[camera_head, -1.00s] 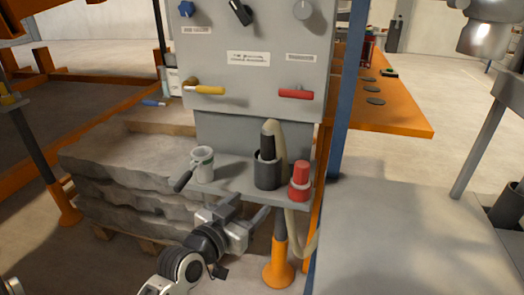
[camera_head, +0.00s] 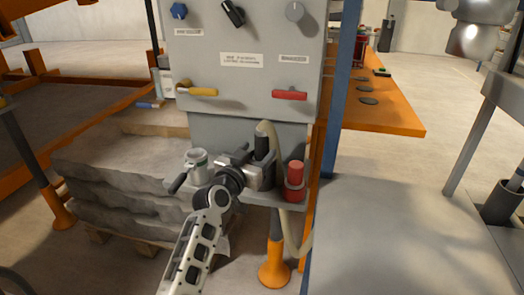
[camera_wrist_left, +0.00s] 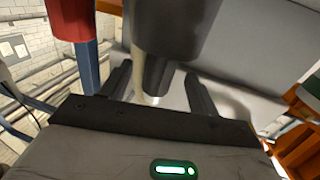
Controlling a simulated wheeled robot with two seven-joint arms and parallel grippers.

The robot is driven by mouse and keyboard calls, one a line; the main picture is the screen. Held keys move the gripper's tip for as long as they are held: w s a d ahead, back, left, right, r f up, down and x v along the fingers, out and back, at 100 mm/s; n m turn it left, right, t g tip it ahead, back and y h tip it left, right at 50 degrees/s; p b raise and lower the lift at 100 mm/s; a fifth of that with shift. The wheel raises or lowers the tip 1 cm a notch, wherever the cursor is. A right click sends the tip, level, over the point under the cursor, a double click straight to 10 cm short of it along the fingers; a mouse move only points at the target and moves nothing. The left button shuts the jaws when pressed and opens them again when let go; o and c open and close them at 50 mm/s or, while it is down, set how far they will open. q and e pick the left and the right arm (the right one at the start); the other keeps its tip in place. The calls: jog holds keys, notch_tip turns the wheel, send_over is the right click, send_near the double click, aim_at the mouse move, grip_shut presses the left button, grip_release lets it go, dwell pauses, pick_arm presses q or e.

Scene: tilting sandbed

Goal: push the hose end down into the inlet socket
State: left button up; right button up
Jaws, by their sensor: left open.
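The hose end (camera_head: 261,143) is a black cylinder with a beige hose (camera_head: 276,150) looping from its top. It stands upright at the dark grey inlet socket on the grey shelf; my gripper mostly hides the socket in the head view. In the left wrist view, which looks upside down, the wide socket (camera_wrist_left: 178,25) is at the top and the narrower hose end (camera_wrist_left: 155,75) points down from it. My left gripper (camera_head: 262,172) is open at the hose end. Its fingers (camera_wrist_left: 160,85) lie on either side of it. How deep the hose end sits is unclear.
A red cylinder (camera_head: 295,175) stands just right of the socket. A light cup with a dark handle (camera_head: 197,165) stands to the left. The grey panel (camera_head: 245,85) with knobs and levers rises behind. A blue post (camera_head: 337,110) and grey table (camera_head: 400,240) are on the right.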

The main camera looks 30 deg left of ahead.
aim_at(259, 148)
pick_arm(q)
jog(key=w, duration=0.3)
jog(key=shift+w+a+r, duration=0.1)
jog(key=shift+w, duration=0.15)
jog(key=c, duration=1)
jog(key=shift+r, duration=0.1)
jog(key=shift+c, duration=1.4)
